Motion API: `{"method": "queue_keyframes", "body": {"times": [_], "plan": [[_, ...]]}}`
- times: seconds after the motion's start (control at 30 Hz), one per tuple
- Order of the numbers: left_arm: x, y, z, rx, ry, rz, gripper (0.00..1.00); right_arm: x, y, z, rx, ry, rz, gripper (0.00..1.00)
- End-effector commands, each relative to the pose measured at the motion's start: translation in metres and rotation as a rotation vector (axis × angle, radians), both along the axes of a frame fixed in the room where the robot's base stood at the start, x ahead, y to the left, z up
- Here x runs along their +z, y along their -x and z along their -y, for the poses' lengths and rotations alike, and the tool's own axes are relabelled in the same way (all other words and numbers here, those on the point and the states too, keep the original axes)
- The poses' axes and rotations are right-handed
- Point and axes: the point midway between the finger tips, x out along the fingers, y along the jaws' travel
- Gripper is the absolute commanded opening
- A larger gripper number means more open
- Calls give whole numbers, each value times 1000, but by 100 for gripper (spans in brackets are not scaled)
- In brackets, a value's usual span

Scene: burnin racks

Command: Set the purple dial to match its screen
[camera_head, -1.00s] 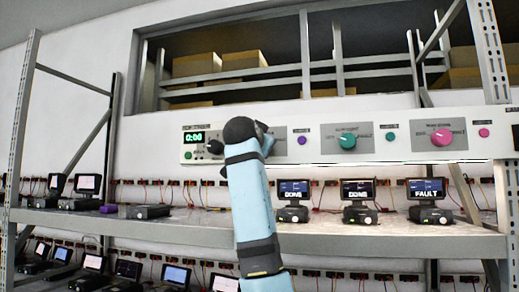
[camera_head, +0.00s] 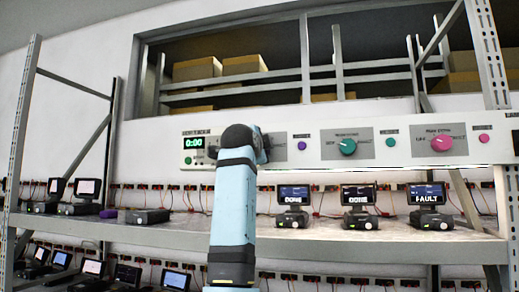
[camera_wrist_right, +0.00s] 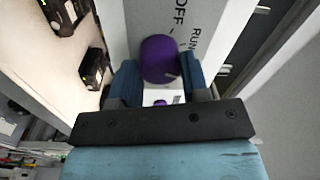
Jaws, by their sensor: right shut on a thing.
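The purple dial (camera_wrist_right: 158,55) shows in the right wrist view between the blue fingers of my right gripper (camera_wrist_right: 158,76), which is shut on it. The words OFF and RUN are printed on the panel beside it. A small light mark shows on the dial's lower right edge. In the head view my right arm (camera_head: 235,195) reaches up to the panel and hides this dial. A small purple button (camera_head: 301,146) is just right of the arm. Below it, the left screen (camera_head: 293,194) of three shelf units reads DONE. My left gripper is not in view.
The white panel (camera_head: 400,160) also carries a teal dial (camera_head: 348,146), a pink dial (camera_head: 442,143) and a green 0:00 display (camera_head: 194,143). The middle screen (camera_head: 358,194) reads DONE and the right screen (camera_head: 427,194) FAULT. The shelf (camera_head: 330,241) runs below.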

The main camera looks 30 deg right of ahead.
Motion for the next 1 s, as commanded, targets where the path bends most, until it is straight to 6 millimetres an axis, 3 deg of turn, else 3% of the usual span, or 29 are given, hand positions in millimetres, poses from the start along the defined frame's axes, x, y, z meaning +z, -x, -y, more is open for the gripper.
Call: {"method": "queue_keyframes", "body": {"times": [0.67, 0.7, 0.8, 1.0], "plan": [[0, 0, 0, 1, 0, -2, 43, -1, 0, 0, 0, -45, 51, 19], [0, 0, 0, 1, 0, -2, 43, -1, 0, 0, 0, -45, 50, 45], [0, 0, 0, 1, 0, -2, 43, -1, 0, 0, 0, -45, 50, 68], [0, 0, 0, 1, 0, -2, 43, 0, 0, 0, 0, -44, 51, 68]]}}
